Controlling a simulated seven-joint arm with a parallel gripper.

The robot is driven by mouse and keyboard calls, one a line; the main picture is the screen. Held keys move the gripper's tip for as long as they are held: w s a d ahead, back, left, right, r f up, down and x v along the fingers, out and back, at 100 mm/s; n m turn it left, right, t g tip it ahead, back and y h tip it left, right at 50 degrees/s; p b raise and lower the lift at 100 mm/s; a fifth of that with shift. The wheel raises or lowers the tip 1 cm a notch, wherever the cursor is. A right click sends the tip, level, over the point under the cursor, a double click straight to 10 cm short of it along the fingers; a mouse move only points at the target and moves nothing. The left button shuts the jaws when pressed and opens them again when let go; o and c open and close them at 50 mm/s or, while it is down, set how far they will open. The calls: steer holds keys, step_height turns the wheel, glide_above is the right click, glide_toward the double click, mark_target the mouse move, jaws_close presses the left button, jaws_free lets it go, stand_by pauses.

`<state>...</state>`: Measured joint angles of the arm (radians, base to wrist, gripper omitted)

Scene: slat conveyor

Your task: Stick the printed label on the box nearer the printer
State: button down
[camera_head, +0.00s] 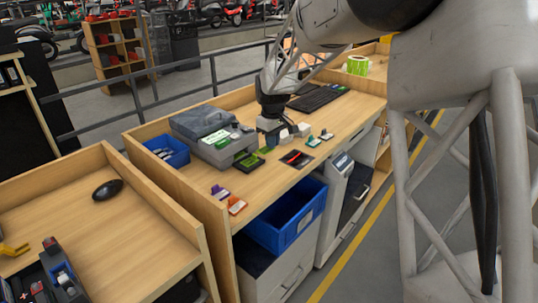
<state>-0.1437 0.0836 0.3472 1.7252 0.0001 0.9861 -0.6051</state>
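My gripper (277,131) hangs over the wooden workbench (195,180), pointing down just right of a grey machine (222,150) with a dark top, which may be the printer. Small white pieces (303,129) sit at or beside the fingertips; I cannot tell whether they are pads or held things. No printed label can be made out, and I cannot tell which thing is the box. Small coloured items lie on the bench: a dark green one (248,161), a black and red one (296,158), a green and white one (313,141) and an orange one (236,206).
A keyboard (315,98) and a green roll (357,65) are farther back. A small blue bin (167,151) stands at the bench's left end. A large blue bin (290,228) is below the front edge. A mouse (107,189) lies on the left table.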

steer(key=shift+m, duration=0.3)
steer(key=w+d, duration=0.2)
steer(key=w, duration=0.4)
steer(key=w+d+r, duration=0.1)
steer(key=w+d, duration=0.2)
steer(key=w, duration=0.4)
steer(key=w+d+r, duration=0.1)
steer(key=w+d, duration=0.2)
steer(key=w, duration=0.3)
steer(key=shift+w+d, duration=0.2)
steer(key=shift+w, duration=0.05)
steer(key=shift+f, duration=0.2)
steer(key=shift+f, duration=2.9)
steer(key=shift+f, duration=0.55)
stand_by(1.8)
